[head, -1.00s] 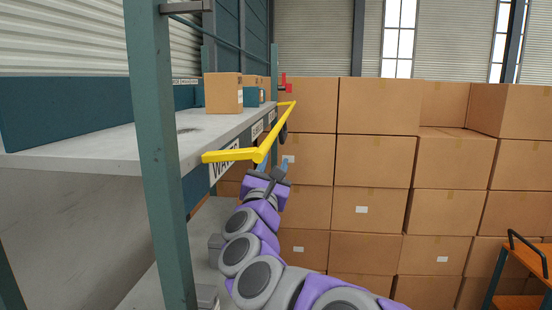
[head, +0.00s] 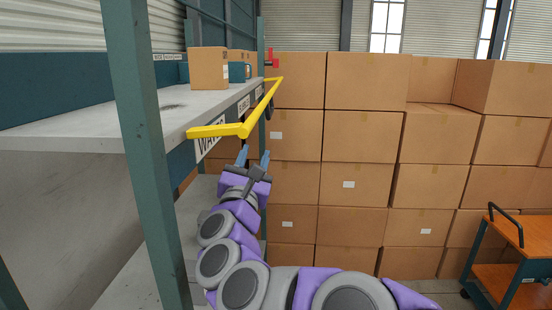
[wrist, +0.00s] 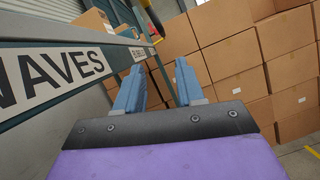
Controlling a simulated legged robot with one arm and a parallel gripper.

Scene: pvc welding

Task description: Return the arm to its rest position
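My gripper (head: 254,157) is at the end of my purple and grey arm, just below and in front of the yellow bar on the shelf edge in the head view. Its two blue fingers stand apart with nothing between them. The wrist view also shows the open, empty fingers (wrist: 158,88), with the shelf edge and its "WAVES" label to their left and stacked boxes beyond them.
The shelf (head: 90,138) with its teal post (head: 147,150) stands close on the left. A yellow bar (head: 262,108) runs along its edge. A cardboard box (head: 208,69) sits on it. Stacked boxes (head: 365,135) fill the back. An orange cart (head: 505,280) stands at right.

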